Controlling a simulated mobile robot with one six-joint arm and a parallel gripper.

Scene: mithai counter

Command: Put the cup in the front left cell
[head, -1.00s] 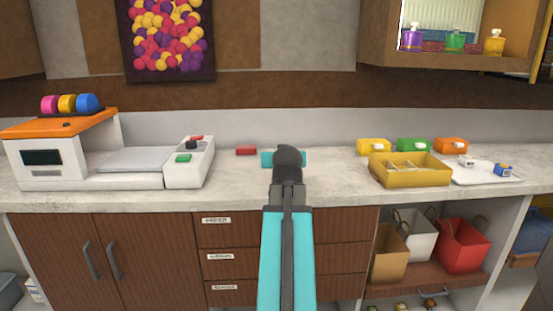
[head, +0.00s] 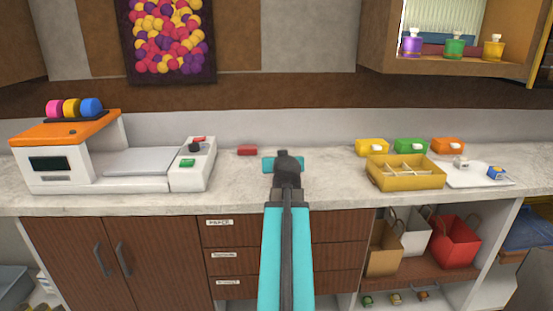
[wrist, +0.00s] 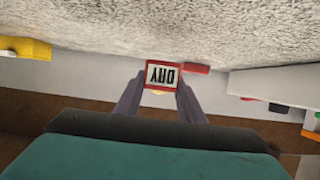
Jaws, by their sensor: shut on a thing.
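In the wrist view my gripper (wrist: 161,84) is shut on a small piece with a red edge and a white face lettered DRY (wrist: 163,75). A bit of yellow shows beside it; I cannot tell whether this piece is the cup. In the head view my arm hides the fingers and the held piece. The yellow box with dividers (head: 405,181) stands on the counter to the right of my gripper, well apart from it. Its front left cell is the near one at the left; the front wall hides the cell floors.
A white tray (head: 475,181) with a small white thing (head: 460,163) and a blue one (head: 496,173) adjoins the box. Yellow, green and orange blocks (head: 410,146) stand behind. A red block (head: 247,150) and a white machine (head: 110,158) are left. Counter between is clear.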

